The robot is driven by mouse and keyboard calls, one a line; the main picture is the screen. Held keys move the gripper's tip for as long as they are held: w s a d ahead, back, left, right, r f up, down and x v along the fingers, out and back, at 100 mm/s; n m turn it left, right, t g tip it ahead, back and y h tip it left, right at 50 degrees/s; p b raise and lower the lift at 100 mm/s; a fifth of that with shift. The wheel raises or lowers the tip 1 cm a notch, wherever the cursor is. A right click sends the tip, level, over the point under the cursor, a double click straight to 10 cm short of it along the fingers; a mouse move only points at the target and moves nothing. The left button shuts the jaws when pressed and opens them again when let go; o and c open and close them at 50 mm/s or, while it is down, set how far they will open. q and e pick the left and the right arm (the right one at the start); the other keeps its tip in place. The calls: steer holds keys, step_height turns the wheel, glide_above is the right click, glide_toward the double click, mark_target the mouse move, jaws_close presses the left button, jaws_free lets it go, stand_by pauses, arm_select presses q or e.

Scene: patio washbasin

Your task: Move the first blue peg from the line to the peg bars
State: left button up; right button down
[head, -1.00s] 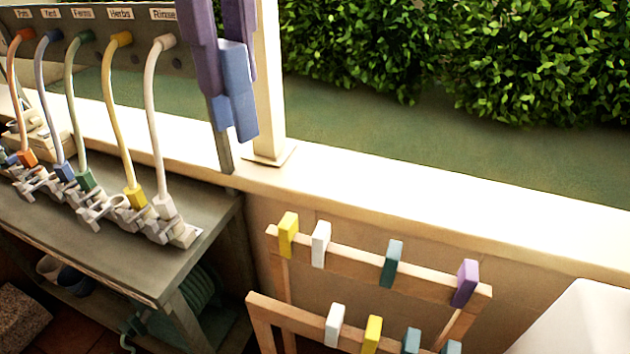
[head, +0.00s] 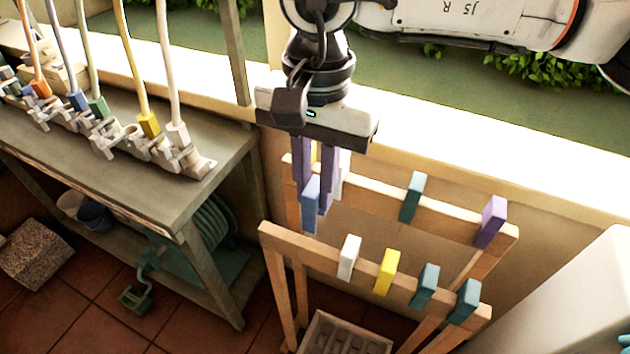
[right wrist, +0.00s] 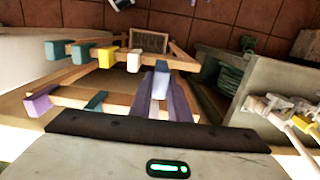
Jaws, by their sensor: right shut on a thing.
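My right gripper (head: 313,195) points down over the left end of the wooden peg bars (head: 330,245). It is shut on a blue peg (head: 310,203), which hangs between its purple fingers. In the right wrist view the blue peg (right wrist: 161,82) shows between the fingertips. In the head view the peg overlaps the gap between the back bar and the front bar; I cannot tell whether it touches either. The front bar carries a white peg (head: 349,258), a yellow peg (head: 387,271) and teal pegs (head: 425,286). The back bar carries a teal peg (head: 412,197) and a purple peg (head: 491,221). My left gripper is out of view.
A grey bench (head: 190,190) with hoses and clamps stands at the left. A green hose coil (head: 207,240) sits below it. A white block-shaped thing (head: 590,300) stands at the right. A slatted crate (head: 345,335) is on the tiled floor below the bars.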

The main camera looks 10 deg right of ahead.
mark_target(315, 246)
steer(key=shift+f+b, duration=0.8)
steer(key=shift+f, duration=0.8)
step_height(315, 246, down, 2)
steer(key=shift+f+b, duration=0.1)
steer(key=shift+b, duration=0.5)
steer(key=shift+f+b, duration=0.8)
steer(key=shift+f, duration=0.7)
steer(key=shift+f+b, duration=0.65)
steer(key=shift+f, duration=0.15)
steer(key=shift+f+b, duration=0.35)
steer(key=shift+f, duration=0.05)
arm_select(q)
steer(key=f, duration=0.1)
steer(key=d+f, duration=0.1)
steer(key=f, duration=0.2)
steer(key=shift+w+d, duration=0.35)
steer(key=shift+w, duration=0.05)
arm_select(e)
steer(key=shift+f, duration=0.15)
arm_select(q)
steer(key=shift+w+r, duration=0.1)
arm_select(e)
steer(key=c, duration=1.6)
jaws_free()
steer(key=shift+c, duration=0.2)
steer(key=shift+o, duration=0.3)
